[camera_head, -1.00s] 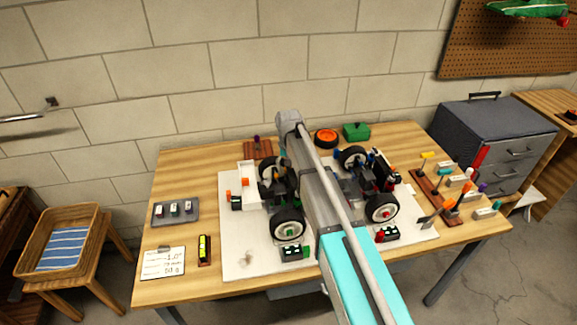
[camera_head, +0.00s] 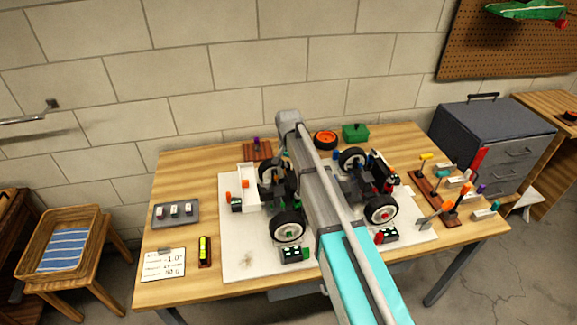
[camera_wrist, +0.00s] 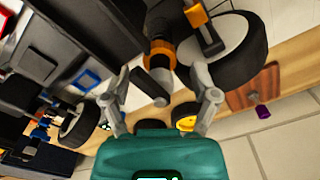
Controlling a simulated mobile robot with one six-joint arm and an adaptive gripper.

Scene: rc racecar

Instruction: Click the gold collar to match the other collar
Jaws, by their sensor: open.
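An orange-gold collar (camera_wrist: 159,53) sits around a dark, rod-like part of the car in the wrist view. A second orange-gold piece (camera_wrist: 195,14) is on a dark part above and right of it, in front of a wheel; I cannot tell if it is the other collar. My gripper (camera_wrist: 160,82) is open, with one grey finger on each side below the collar. A dark cylinder end (camera_wrist: 150,88) lies between the fingers; contact is unclear. In the head view the racecar (camera_head: 381,190) stands on a white board, and my arm hides its middle and my gripper.
Wheels (camera_head: 289,225) stand close around my arm. An orange ring (camera_head: 326,140) and a green box (camera_head: 355,132) lie behind the car. A rack of tools (camera_head: 434,200) is at right. A note card (camera_head: 163,265) and a grey tray (camera_head: 176,213) are at left.

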